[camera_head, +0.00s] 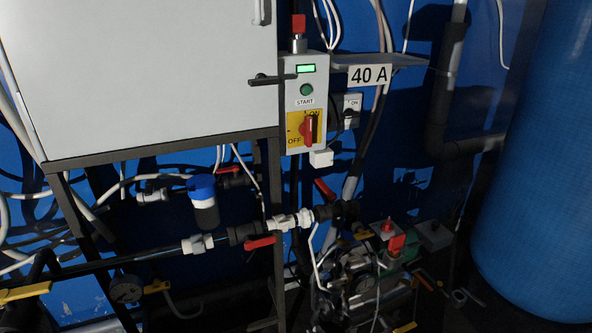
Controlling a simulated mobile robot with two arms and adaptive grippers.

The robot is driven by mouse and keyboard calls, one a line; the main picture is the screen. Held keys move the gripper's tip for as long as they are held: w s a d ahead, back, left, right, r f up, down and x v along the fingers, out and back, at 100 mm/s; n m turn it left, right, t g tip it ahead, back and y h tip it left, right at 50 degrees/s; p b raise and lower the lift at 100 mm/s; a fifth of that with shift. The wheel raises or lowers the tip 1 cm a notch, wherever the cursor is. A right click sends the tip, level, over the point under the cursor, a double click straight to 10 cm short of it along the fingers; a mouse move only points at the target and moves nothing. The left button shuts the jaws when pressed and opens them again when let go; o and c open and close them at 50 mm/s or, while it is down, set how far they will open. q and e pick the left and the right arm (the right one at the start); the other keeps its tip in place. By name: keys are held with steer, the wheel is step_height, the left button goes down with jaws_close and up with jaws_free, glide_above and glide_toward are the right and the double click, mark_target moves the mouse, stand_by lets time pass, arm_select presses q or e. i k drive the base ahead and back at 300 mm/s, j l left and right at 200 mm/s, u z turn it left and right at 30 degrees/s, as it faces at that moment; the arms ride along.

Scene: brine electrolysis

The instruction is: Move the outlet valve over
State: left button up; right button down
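Several lever valves show in the head view, and I cannot tell which one is the outlet valve. One red lever (260,243) lies nearly level on the black and white pipe run in the lower middle. A second red lever (325,190) stands tilted just above that run. A yellow lever (25,291) is at the lower left, and another yellow lever (156,287) is beside a round gauge (125,289). Neither of my grippers is in view.
A grey cabinet (140,75) on a dark frame fills the upper left. A control box (305,100) with a red and yellow switch hangs beside it, near a "40 A" sign (370,75). A large blue tank (540,180) stands at right. Pumps and hoses crowd the lower middle.

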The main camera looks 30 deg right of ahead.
mark_target(331, 196)
steer(key=z, duration=1.1)
